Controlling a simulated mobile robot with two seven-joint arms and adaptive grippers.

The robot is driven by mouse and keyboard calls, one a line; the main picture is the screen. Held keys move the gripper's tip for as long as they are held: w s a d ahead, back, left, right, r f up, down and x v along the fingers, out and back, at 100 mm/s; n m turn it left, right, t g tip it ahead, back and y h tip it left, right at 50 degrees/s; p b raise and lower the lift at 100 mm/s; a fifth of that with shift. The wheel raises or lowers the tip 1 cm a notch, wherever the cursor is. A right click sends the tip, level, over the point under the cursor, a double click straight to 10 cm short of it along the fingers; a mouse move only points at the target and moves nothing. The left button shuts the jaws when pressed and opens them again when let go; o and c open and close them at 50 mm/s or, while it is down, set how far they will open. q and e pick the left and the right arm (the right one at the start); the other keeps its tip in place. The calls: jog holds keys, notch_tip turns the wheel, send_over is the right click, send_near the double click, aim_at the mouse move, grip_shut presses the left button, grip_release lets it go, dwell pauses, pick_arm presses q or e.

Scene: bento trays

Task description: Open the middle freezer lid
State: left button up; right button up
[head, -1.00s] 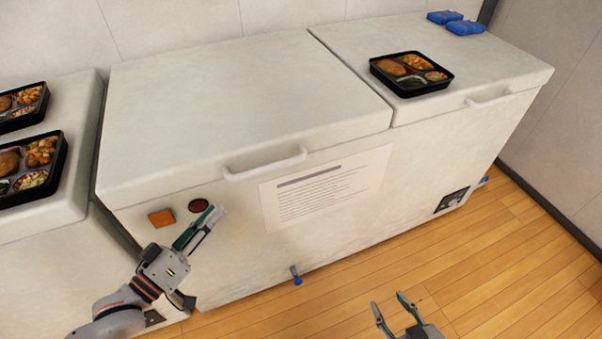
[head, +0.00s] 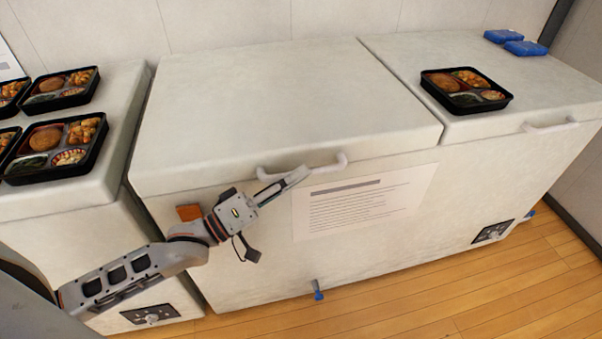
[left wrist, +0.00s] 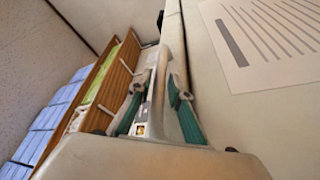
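The middle freezer's white lid (head: 280,100) lies closed on its body, with a white bar handle (head: 341,163) on its front edge. My left gripper (head: 296,176) is at this handle, its fingertips overlapping the bar in the head view. In the left wrist view, the two teal-padded fingers (left wrist: 160,85) stand apart, with pale surface showing between them. I cannot tell whether they touch the bar. My right gripper is not in view.
A bento tray (head: 466,108) and blue packs (head: 525,48) sit on the lid section to the right. Several bento trays (head: 100,143) are on the left freezer. A paper notice (head: 400,205) is on the front. Wooden floor (head: 450,310) lies open in front.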

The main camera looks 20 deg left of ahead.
pick_arm(q)
jog(key=shift+w+d+r, duration=0.1)
jog(key=shift+w+d, duration=0.35)
jog(key=shift+w, duration=0.1)
